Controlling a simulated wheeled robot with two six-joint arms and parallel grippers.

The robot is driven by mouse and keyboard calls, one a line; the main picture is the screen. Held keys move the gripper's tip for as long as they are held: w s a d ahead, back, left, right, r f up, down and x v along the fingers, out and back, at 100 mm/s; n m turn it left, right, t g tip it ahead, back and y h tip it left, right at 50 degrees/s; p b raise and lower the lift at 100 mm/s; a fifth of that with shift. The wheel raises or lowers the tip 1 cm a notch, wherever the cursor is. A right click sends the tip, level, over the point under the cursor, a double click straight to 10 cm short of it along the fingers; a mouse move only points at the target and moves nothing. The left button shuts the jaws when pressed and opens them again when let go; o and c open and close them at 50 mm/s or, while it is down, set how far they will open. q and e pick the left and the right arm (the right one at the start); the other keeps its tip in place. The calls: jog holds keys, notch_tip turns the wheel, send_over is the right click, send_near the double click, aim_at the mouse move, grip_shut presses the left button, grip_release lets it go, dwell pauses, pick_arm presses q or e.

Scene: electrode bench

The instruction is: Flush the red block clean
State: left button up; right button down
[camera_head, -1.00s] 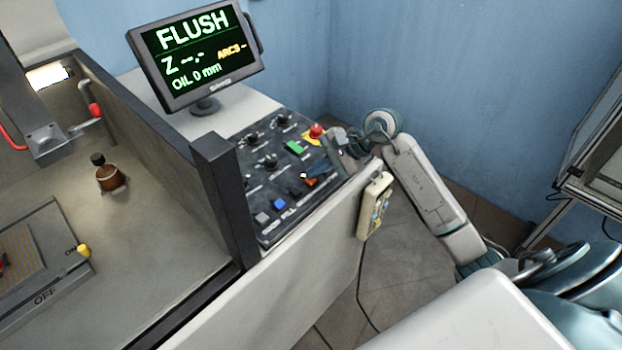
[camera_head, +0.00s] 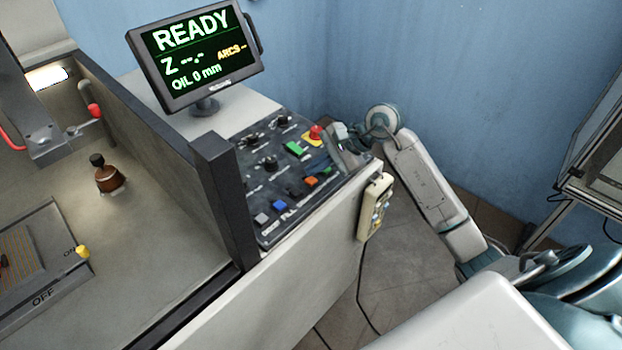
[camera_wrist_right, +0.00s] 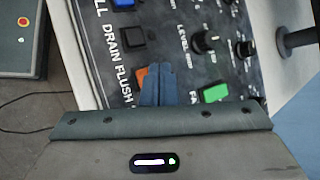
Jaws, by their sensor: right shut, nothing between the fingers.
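My right gripper (camera_head: 322,163) is shut and empty over the control panel (camera_head: 262,180), just beside the orange button (camera_head: 311,182). In the right wrist view its closed blue fingers (camera_wrist_right: 160,84) cover part of the orange button (camera_wrist_right: 141,73), near the FLUSH label. I cannot tell whether they touch the panel. The monitor (camera_head: 195,52) reads READY, Z with dashes and OIL 0 mm. At the far left edge, a small dark reddish thing (camera_head: 3,262) on the slatted plate is cut off; it may be the block. My left gripper is not in view.
A red stop button (camera_head: 316,131), green button (camera_head: 295,148) and blue button (camera_head: 280,205) are on the panel. A pendant (camera_head: 374,207) hangs on the bench front. A dark post (camera_head: 225,200) stands left of the panel. A brown knobbed part (camera_head: 108,178) stands in the tank.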

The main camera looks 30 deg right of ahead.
aim_at(316, 179)
jog(key=shift+r, duration=0.1)
jog(key=shift+r+p, duration=0.55)
jog(key=shift+r, duration=1.95)
